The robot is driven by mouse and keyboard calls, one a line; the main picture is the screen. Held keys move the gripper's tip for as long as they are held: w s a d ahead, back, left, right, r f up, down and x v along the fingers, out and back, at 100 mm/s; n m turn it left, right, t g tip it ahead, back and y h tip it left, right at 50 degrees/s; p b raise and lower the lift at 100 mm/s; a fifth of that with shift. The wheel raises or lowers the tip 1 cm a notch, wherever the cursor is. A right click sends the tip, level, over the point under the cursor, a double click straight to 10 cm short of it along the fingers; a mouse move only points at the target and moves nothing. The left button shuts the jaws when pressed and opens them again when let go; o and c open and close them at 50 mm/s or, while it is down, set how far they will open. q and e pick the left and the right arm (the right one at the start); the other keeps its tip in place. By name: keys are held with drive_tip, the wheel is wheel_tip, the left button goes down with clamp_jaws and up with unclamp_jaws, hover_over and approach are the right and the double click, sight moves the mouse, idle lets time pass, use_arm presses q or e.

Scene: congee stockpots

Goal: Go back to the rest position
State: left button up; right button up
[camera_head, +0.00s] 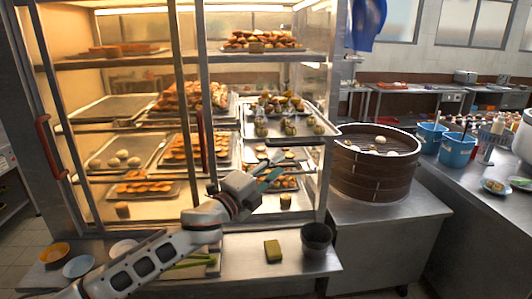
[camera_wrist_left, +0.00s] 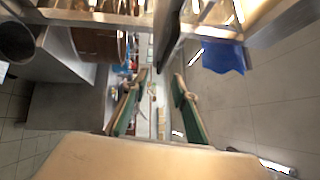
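My left gripper (camera_head: 270,170) is raised above the counter, in front of the lit display cabinet (camera_head: 75,185), left of the bamboo steamer (camera_head: 372,168). In the left wrist view its two green fingers (camera_wrist_left: 156,92) stand apart with nothing held between them, so it is open and empty. My left arm reaches in from the lower left across the counter. My right gripper shows in neither view.
The cabinet shelves hold trays of food. Blue containers (camera_head: 431,136) stand on the right-hand counter. Open floor shows at the lower right.

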use_arm(q)
drive_tip(key=s+a+f+n+y, duration=0.25)
drive_tip(key=s+f+n, duration=0.2)
drive_tip(key=f, duration=0.45)
drive_tip(key=s+a+f+n+y, duration=0.1)
drive_tip(key=s+a+f+n, duration=0.35)
drive_tip(key=f, duration=0.35)
drive_tip(key=s+a+f+n+y, duration=0.25)
drive_tip(key=s+f+n, duration=0.2)
drive_tip(key=f, duration=0.45)
drive_tip(key=s+a+f+n+g+y, duration=0.1)
drive_tip(key=s+a+f+n+y, duration=0.1)
drive_tip(key=s+a+f+n, duration=0.3)
drive_tip(key=s+a+f+n+g+y, duration=0.2)
drive_tip(key=s+a+f+n, duration=0.2)
drive_tip(key=s+a+f, duration=0.9)
drive_tip(key=s+f, duration=0.1)
drive_tip(key=s, duration=0.3)
drive_tip(key=shift+s+a+f+n, duration=0.15)
drive_tip(key=shift+s+n, duration=0.05)
drive_tip(key=shift+n, duration=0.15)
